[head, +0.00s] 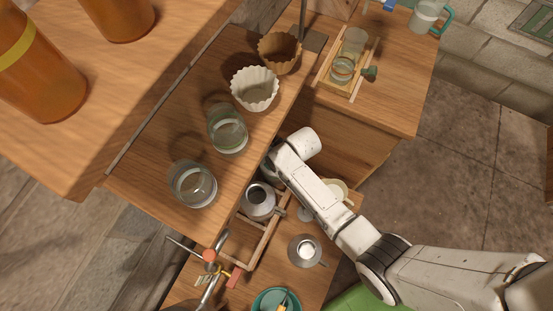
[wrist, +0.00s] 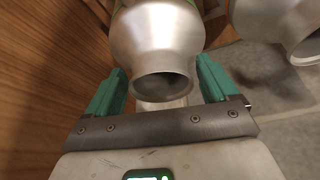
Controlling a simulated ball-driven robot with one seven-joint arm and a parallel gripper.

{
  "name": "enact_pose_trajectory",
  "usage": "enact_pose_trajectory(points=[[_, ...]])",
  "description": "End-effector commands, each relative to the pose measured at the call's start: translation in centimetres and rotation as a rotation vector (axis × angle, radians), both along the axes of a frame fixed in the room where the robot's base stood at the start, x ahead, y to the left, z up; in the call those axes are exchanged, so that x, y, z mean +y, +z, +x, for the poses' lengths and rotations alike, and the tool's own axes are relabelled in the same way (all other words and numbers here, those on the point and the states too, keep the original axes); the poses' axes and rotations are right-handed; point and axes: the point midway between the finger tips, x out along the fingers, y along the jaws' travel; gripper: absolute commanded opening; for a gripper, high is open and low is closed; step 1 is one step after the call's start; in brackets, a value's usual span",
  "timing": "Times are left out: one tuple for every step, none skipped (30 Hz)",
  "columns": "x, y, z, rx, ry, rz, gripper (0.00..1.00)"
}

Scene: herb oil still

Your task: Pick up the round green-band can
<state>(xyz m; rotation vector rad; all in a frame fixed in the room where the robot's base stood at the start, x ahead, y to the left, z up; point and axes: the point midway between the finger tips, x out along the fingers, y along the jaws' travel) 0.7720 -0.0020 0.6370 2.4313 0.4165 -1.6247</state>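In the wrist view a round silver metal can (wrist: 158,38) with an open dark mouth faces me, between and just beyond my fingertips. A sliver of green shows at its upper left edge, but most of its side is out of frame. My gripper (wrist: 162,66) has its teal fingers spread wide, with gaps beside the can's neck; I see no firm contact. In the head view my gripper is hidden behind my arm, over a wooden rack (head: 272,232). A silver can (head: 258,200) stands in that rack beside my arm; I cannot see a green band on it.
A second silver vessel (wrist: 290,22) is close on the right in the wrist view. In the head view, glass jars (head: 192,184) and fluted cups (head: 254,88) stand on the upper shelf (head: 150,165). A metal mug (head: 305,250) and a teal bowl (head: 277,301) are on the lower surface.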

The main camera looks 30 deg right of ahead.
Motion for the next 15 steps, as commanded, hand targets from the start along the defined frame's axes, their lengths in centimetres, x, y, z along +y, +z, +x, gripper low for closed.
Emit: enact_pose_trajectory(points=[[0.00,0.01,-0.01,0.000,0.000,0.000,0.81],[0.00,0.01,-0.01,0.000,0.000,0.000,0.79],[0.00,0.01,-0.01,0.000,0.000,0.000,0.75],[0.00,0.01,-0.01,0.000,0.000,0.000,0.72],[0.00,0.01,-0.01,0.000,0.000,0.000,0.69],[0.00,0.01,-0.01,0.000,0.000,0.000,0.65],[-0.01,0.00,-0.02,0.000,0.000,0.000,0.62],[-0.01,0.00,-0.02,0.000,0.000,0.000,0.59],[-0.01,0.00,-0.02,0.000,0.000,0.000,0.56],[-0.01,-0.01,-0.02,0.000,0.000,0.000,0.53],[-0.01,-0.01,-0.03,0.000,0.000,0.000,0.50],[-0.01,-0.01,-0.03,0.000,0.000,0.000,0.46],[-0.01,-0.02,-0.02,0.000,0.000,0.000,0.43],[0.00,-0.02,-0.03,0.000,0.000,0.000,0.40],[0.00,-0.02,-0.03,0.001,0.000,0.000,0.36]])
